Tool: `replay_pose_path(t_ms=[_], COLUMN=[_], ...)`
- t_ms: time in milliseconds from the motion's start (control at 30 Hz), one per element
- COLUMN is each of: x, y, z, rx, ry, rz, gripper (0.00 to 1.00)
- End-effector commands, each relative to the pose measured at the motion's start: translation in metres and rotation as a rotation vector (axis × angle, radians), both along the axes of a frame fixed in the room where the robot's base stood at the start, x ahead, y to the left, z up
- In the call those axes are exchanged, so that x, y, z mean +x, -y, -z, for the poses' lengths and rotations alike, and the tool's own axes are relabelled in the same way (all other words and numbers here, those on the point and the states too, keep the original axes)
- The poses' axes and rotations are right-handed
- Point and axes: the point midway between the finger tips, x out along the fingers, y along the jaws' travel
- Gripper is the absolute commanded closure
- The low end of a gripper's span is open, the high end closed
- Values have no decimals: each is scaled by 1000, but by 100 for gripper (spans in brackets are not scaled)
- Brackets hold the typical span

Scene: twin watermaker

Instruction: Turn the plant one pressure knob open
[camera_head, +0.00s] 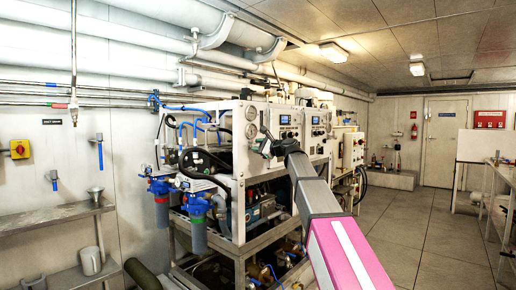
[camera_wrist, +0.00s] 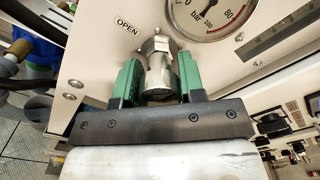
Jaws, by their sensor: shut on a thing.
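The pressure knob (camera_wrist: 158,58) is a silver metal knob with a hex-shaped end on the pale panel (camera_wrist: 100,60), seen in the wrist view. My gripper (camera_wrist: 159,80) has its two green fingers on either side of the knob, shut on it. An "OPEN" label (camera_wrist: 127,26) is on the panel to the knob's upper left. A round pressure gauge (camera_wrist: 208,18) is just to the upper right. In the head view my gripper (camera_head: 266,143) is at the front panel of the near watermaker (camera_head: 240,120); the knob is too small to make out there.
Blue filter housings (camera_head: 160,205) and hoses stand left of the panel. A metal shelf (camera_head: 50,218) lines the left wall. A second display panel (camera_head: 316,122) is just right of my arm. The floor (camera_head: 420,225) to the right is open, up to a bench (camera_head: 500,185).

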Motion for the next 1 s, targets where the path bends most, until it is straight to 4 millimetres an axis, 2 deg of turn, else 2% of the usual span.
replay_pose_path(t_ms=[1000], x=[-1], y=[0], z=[0], rx=[-594], ry=[759], rz=[-1], gripper=[87])
